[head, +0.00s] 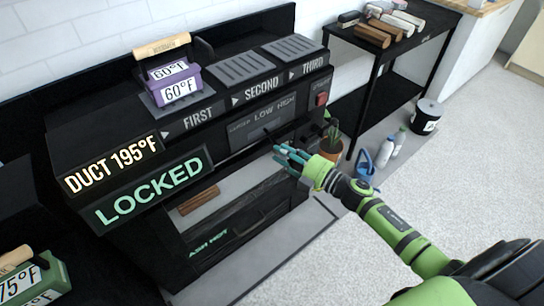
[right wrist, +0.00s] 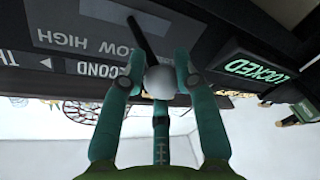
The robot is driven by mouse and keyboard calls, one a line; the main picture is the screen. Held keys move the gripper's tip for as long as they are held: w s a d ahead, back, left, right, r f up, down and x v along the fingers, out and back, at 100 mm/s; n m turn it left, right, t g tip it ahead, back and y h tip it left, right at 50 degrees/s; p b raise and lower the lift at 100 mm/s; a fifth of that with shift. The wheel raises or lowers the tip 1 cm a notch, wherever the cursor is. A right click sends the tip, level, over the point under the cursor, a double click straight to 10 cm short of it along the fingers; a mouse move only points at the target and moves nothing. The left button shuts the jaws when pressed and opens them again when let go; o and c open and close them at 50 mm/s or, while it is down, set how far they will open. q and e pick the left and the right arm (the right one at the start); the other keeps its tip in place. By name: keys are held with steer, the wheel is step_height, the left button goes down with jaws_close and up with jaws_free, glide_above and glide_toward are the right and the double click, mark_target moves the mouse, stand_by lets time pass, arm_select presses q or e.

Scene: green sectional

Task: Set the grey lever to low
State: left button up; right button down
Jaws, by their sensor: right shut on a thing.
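The grey lever has a round grey knob (right wrist: 159,82) on a dark rod (right wrist: 141,37), seen in the right wrist view. My right gripper (right wrist: 157,72) is shut on the knob, with teal fingers on either side of it. In the head view my right gripper (head: 288,153) is at the front of the black machine, below the panel (head: 262,122) marked LOW and HIGH. The knob is hidden there by the fingers. In the right wrist view the labels are upside down, and the rod runs beside LOW, on the side away from HIGH. My left gripper is out of view.
A LOCKED sign (head: 150,187) and a DUCT 195°F sign (head: 112,163) hang on the machine's left. A purple 60°F block (head: 174,82) sits on the FIRST pad. Pale floor is open at right.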

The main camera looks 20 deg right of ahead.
steer(key=shift+d+f+n+g+y, duration=0.1)
steer(key=shift+d+n+g+y, duration=0.35)
steer(key=shift+y, duration=0.15)
steer(key=shift+w+d, duration=0.25)
steer(key=shift+d, duration=0.4)
steer(key=c, duration=0.9)
jaws_free()
steer(key=shift+c, duration=0.2)
steer(key=v, duration=1.2)
steer(key=shift+a, duration=0.1)
